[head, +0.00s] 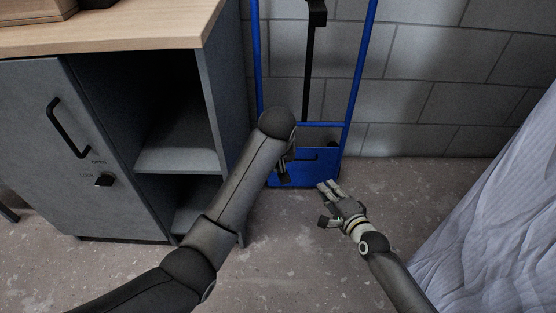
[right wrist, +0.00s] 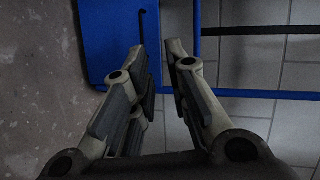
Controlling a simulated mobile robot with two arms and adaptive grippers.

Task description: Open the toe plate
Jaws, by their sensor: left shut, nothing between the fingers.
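The blue toe plate (head: 325,165) is at the foot of a blue hand truck (head: 352,82) by the wall. It looks folded up against the frame and has a dark slot near its top. It also shows in the right wrist view (right wrist: 108,42). My left gripper (head: 286,174) is shut and empty in front of the plate's left part, mostly hidden by my left forearm. Whether it touches the plate cannot be told. My right gripper (head: 328,188) is open, low in front of the plate's right side. In the right wrist view its fingers (right wrist: 156,48) point at the plate's edge with nothing between them.
A grey cabinet (head: 95,150) with a wooden top (head: 120,38) and open shelves stands close on the left. A pale draped sheet (head: 500,230) hangs on the right. A grey block wall (head: 435,85) is behind. The floor (head: 300,265) in front is clear.

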